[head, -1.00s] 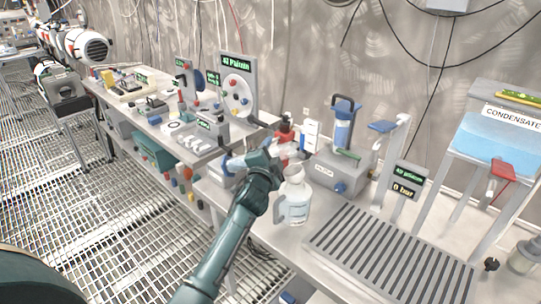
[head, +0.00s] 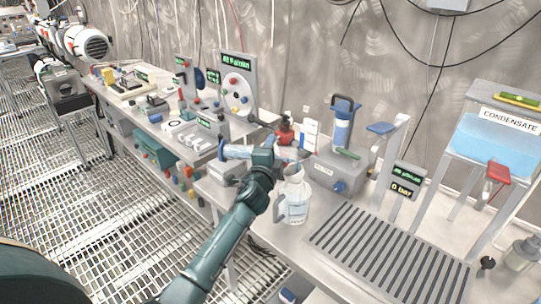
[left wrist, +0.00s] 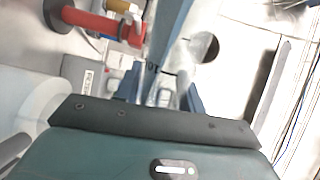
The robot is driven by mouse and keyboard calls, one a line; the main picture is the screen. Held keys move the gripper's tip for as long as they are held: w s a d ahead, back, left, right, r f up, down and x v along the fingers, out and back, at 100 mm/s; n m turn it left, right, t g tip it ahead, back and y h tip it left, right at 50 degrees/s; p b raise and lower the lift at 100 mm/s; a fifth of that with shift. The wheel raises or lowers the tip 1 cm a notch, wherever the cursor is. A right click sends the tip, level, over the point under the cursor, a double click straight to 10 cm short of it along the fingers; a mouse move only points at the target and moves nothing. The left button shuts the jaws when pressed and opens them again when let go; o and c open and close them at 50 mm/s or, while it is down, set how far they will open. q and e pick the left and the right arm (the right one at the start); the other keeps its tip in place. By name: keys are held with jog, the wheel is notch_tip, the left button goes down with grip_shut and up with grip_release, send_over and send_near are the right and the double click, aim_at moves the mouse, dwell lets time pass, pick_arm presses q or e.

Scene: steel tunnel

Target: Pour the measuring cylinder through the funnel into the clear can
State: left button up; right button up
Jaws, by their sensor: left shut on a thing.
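My left gripper (head: 276,158) is shut on the measuring cylinder (head: 237,152), a pale blue-tinted tube. The cylinder lies nearly level, with its base end to the left and its other end to the right, above the can. The clear can (head: 295,208), a pale jug with a handle and label, stands upright on the bench just below and right of the gripper. The funnel (head: 294,173) appears at the can's top, partly hidden. Whether liquid is flowing cannot be told. In the left wrist view, blue fingers (left wrist: 160,95) close around a clear part. My right gripper is not in view.
A red bottle (head: 285,132) stands close behind the cylinder. A grey unit with a blue column (head: 342,128) is behind the can. A slotted drain grate (head: 390,250) lies right of the can. The condensate tank (head: 500,140) stands far right.

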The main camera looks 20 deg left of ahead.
pick_arm(q)
jog(key=shift+r, duration=0.1)
jog(key=shift+d+r+m+p, duration=0.2)
jog(key=shift+r+m+p, duration=0.2)
jog(key=shift+m+p, duration=0.25)
jog(key=shift+w+d+r+m, duration=0.1)
jog(key=shift+r+m, duration=0.05)
jog(key=shift+m, duration=0.4)
jog(key=shift+d+r+m+p, duration=0.1)
jog(key=shift+m+p, duration=0.2)
jog(key=shift+p, duration=0.1)
dwell(0.7)
